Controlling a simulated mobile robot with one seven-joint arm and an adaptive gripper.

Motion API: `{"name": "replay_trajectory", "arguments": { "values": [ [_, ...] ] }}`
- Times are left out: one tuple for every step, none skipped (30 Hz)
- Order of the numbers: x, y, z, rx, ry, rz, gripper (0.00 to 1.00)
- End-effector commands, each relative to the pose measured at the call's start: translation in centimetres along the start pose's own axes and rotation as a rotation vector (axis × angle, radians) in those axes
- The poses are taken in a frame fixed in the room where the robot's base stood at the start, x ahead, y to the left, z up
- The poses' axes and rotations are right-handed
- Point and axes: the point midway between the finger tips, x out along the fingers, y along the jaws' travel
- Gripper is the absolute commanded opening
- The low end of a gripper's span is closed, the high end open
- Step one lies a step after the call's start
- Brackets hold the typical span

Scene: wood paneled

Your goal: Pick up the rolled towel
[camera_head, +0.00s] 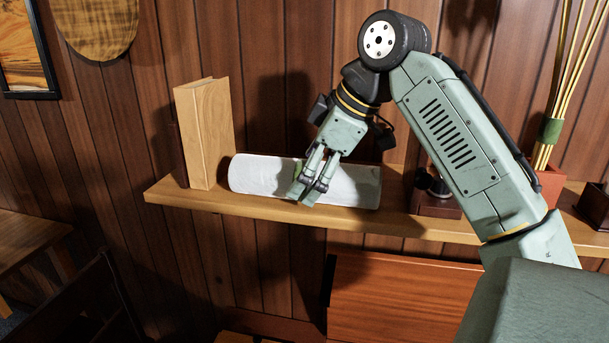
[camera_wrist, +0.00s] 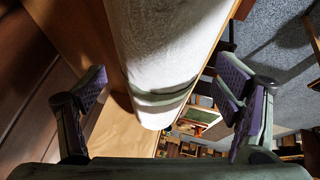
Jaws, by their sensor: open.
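The rolled towel (camera_head: 262,175) is white and lies lengthwise on a wooden wall shelf (camera_head: 215,203). My gripper (camera_wrist: 165,98) is open, one finger on each side of the towel, with visible gaps. I cannot tell how far down the fingers reach.
A light wooden book-like block (camera_head: 205,135) stands upright at the towel's left end. A small dark object (camera_head: 436,196) and a reddish planter with tall stalks (camera_head: 548,185) are to the right. A reddish wooden cabinet (camera_head: 400,300) is below the shelf.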

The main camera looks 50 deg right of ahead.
Motion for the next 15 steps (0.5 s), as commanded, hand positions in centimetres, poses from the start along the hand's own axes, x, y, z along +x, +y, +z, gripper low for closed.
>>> {"name": "replay_trajectory", "arguments": {
  "values": [
    [0.31,-0.04,0.02,0.000,-0.001,-0.001,0.84],
    [0.44,-0.04,0.00,0.000,-0.001,-0.001,0.84],
    [0.54,-0.03,-0.01,-0.001,0.000,0.000,0.84],
    [0.58,-0.03,-0.01,0.000,0.001,0.000,0.84],
    [0.59,-0.03,-0.01,0.000,0.001,0.000,0.84],
    [0.59,-0.02,0.00,0.000,0.001,0.000,0.84],
    [0.58,-0.03,0.00,0.000,0.001,0.000,0.84],
    [0.58,-0.03,0.00,0.000,0.001,0.000,0.84],
    [0.58,-0.03,0.00,0.000,0.001,0.000,0.82],
    [0.57,-0.03,0.00,0.000,0.001,0.000,0.80],
    [0.57,-0.02,0.00,0.000,0.001,0.000,0.78],
    [0.57,-0.02,0.00,0.000,0.001,0.000,0.76],
    [0.56,-0.02,0.00,0.000,0.001,0.000,0.74],
    [0.56,-0.02,0.00,0.000,0.000,0.000,0.72],
    [0.56,-0.02,0.00,0.000,0.000,0.000,0.69]
  ]
}}
